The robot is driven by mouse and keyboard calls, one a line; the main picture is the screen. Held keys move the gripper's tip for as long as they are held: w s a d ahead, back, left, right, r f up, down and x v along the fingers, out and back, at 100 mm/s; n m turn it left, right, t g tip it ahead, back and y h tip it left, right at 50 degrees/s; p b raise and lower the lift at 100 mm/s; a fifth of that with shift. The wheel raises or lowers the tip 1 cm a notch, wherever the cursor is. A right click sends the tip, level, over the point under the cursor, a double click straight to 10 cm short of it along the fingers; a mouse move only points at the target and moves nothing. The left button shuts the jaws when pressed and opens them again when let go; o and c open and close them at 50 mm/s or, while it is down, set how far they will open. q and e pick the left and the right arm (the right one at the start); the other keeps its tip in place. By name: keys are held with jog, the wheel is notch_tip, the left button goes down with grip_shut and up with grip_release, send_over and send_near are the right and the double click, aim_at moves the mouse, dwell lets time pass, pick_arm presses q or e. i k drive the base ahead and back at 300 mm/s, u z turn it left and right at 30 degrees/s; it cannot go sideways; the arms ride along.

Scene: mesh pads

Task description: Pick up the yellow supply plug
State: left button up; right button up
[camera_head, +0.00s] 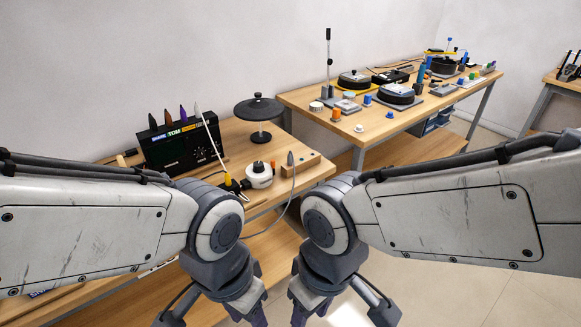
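A small yellow plug-like piece (228,180) stands upright on the near wooden table, just left of a white round device (259,176). It is small in view, and my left arm partly hides the table around it. My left gripper (256,319) hangs low at the bottom edge of the picture, in front of the table and well apart from the yellow piece. My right gripper (303,318) hangs beside it, also low. The fingertips of both are cut off by the frame, so I cannot tell how far they are open. Nothing is visible in either.
A black box (184,148) with several coloured upright pieces stands behind the yellow piece. A black domed stand (259,112) and a wooden block with a grey cone (291,166) are nearby. A thin cable hangs over the front edge. A second table (395,148) holds several devices.

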aim_at(227, 177)
jog(key=k, duration=0.45)
jog(key=z, duration=0.9)
jog(key=i, duration=1.6)
jog(key=u, duration=1.45)
jog(key=i, duration=0.6)
jog(key=u, duration=0.55)
